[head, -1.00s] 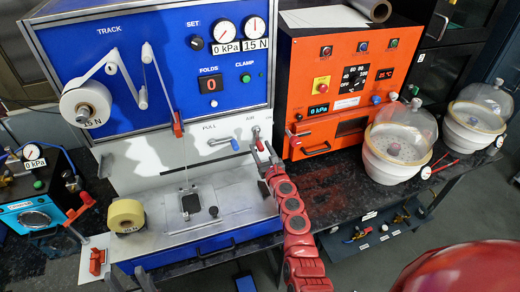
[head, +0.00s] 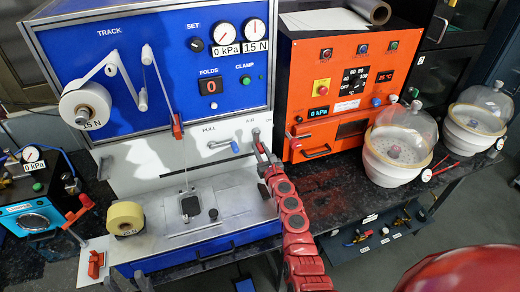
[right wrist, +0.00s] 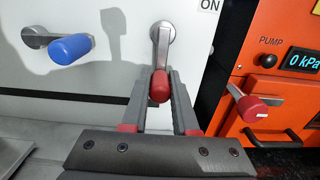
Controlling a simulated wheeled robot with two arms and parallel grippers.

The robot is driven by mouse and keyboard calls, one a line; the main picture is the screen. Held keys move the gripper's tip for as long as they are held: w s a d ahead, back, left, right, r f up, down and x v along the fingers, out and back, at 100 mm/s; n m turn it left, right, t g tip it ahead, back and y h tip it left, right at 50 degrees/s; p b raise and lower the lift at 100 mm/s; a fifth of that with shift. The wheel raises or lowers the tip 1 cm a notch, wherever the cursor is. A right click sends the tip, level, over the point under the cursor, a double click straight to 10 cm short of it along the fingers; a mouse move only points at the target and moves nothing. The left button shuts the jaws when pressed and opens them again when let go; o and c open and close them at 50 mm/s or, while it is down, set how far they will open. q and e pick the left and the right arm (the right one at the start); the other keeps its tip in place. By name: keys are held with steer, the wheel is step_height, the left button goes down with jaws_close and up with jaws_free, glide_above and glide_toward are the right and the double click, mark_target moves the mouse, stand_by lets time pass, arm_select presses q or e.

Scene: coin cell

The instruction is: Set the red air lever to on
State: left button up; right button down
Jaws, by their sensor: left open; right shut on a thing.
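The red air lever (right wrist: 160,87) hangs down from its round pivot on the white panel, its grey arm nearly vertical. My right gripper (right wrist: 158,82) is shut on the lever's red end, with a grey finger on each side. In the head view the right gripper (head: 262,150) reaches the lever below the AIR label, and its fingers partly cover the lever. My left gripper is not in view.
A blue PULL lever (right wrist: 70,49) is just left of the air lever. The orange oven (head: 300,95) stands close on the right, with its own red-ended lever (right wrist: 250,107). Two glass-domed pots (head: 395,155) (head: 475,125) stand farther right. A tape roll (head: 125,217) sits at the machine's front left.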

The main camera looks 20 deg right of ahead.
steer(key=shift+d, duration=0.15)
steer(key=shift+d+n+b, duration=0.35)
steer(key=shift+n, duration=0.75)
steer(key=d+n, duration=0.1)
steer(key=n, duration=0.1)
steer(key=shift+d+r+n+b, duration=0.1)
steer(key=shift+n+b, duration=0.2)
steer(key=shift+b, duration=0.1)
steer(key=n, duration=0.1)
steer(key=d+n, duration=0.1)
steer(key=n, duration=0.1)
steer(key=r+n+b, duration=0.1)
steer(key=shift+d+n, duration=0.25)
steer(key=shift+n, duration=0.05)
steer(key=n, duration=0.1)
steer(key=r+n+b, duration=0.1)
steer(key=shift+d+n, duration=0.3)
steer(key=shift+d, duration=0.05)
steer(key=n, duration=0.1)
steer(key=r+n+b, duration=0.1)
steer(key=shift+d+n, duration=0.2)
steer(key=shift+n, duration=0.1)
steer(key=shift+w+r+n+b, duration=0.1)
steer(key=shift+r+n+b, duration=0.3)
steer(key=shift+n, duration=0.45)
steer(key=shift+r+n+b, duration=0.4)
steer(key=shift+n, duration=0.45)
steer(key=shift+d, duration=0.1)
